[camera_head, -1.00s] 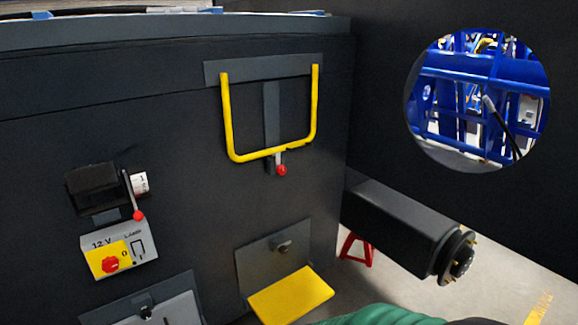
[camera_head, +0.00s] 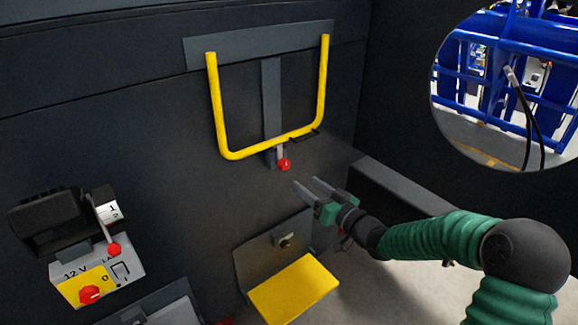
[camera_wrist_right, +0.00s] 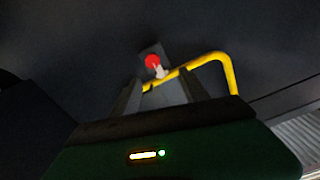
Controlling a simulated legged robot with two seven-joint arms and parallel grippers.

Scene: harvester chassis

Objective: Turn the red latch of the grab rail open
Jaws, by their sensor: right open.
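The yellow grab rail (camera_head: 219,120) is a U shape on the dark chassis wall, hanging from a grey plate. The red latch knob (camera_head: 284,164) sits on a short light lever just below the rail's bottom bar, at the foot of a grey vertical strip (camera_head: 271,95). My right gripper (camera_head: 306,186) is open and empty, below and slightly right of the knob, apart from it. In the right wrist view the red knob (camera_wrist_right: 152,61) shows ahead between the two fingers, with the yellow rail (camera_wrist_right: 225,65) beside it. My left gripper is not in view.
At the lower left are a black box with a red-tipped lever (camera_head: 113,249) and a 12 V switch panel (camera_head: 75,290). A yellow step (camera_head: 293,287) juts out below my right gripper. A dark beam (camera_head: 400,185) lies behind my right arm.

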